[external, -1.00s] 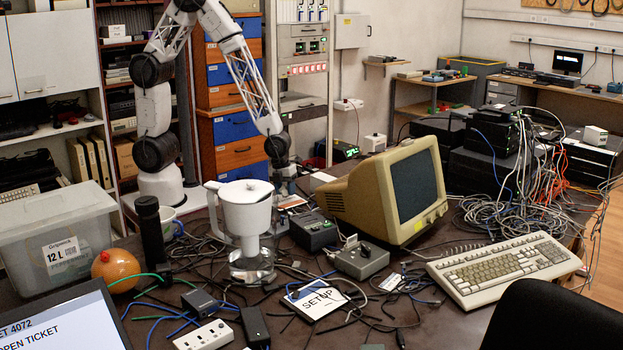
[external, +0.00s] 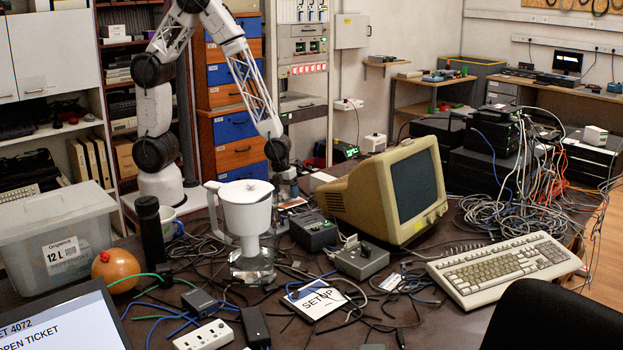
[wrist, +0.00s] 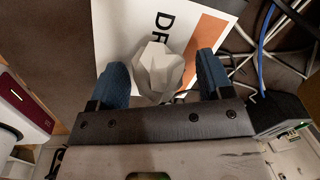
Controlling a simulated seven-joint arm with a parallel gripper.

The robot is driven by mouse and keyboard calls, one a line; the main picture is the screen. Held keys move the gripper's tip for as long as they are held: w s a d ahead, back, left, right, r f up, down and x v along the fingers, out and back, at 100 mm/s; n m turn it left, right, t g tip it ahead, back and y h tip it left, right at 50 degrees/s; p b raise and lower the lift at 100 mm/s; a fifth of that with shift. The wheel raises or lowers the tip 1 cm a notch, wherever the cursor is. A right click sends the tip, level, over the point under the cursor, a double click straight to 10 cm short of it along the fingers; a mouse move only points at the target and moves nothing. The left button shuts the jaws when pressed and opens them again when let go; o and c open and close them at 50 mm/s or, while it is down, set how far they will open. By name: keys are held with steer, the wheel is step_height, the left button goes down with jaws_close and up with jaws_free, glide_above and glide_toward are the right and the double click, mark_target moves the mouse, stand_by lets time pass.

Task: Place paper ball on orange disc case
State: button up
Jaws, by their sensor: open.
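The paper ball (wrist: 155,72) is a crumpled pale lump in the wrist view. It sits between the two blue fingertips of my gripper (wrist: 160,68), with a visible gap on the right side. My gripper is open around it. Beneath the ball is a flat white sheet or case with an orange part (wrist: 206,48) and large dark letters, apparently the orange disc case. Whether the ball rests on it or is just above it is unclear. In the external view my gripper (external: 287,188) is low over the table behind the white pitcher, and the ball cannot be made out.
The white pitcher (external: 245,212) stands in front of my gripper in the external view. A dark box (external: 318,230) and the beige monitor (external: 385,195) are to its right. Cables run over much of the table. A grey bin (external: 55,240) stands at the left.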

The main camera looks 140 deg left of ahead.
steer(key=shift+r, duration=0.2)
step_height(320, 180, up, 12)
steer(key=s, duration=0.1)
steer(key=shift+s+d+f, duration=0.2)
steer(key=shift+s+d, duration=0.15)
stand_by(0.5)
steer(key=shift+d, duration=0.1)
stand_by(0.6)
steer(key=s+d+r+n, duration=0.3)
steer(key=d+r, duration=0.3)
steer(key=d, duration=0.2)
steer(key=s+d+r+n, duration=0.2)
steer(key=d+r+n, duration=0.2)
steer(key=d+r, duration=0.4)
steer(key=s+d+r+n, duration=0.3)
steer(key=d+r, duration=0.2)
steer(key=d, duration=0.4)
steer(key=s+d+r+n+t+h, duration=0.1)
steer(key=s+d+r+n, duration=0.2)
steer(key=s+d, duration=0.2)
steer(key=shift+s+d+r+n, duration=0.2)
steer(key=shift+s+n, duration=0.1)
steer(key=shift+s, duration=0.45)
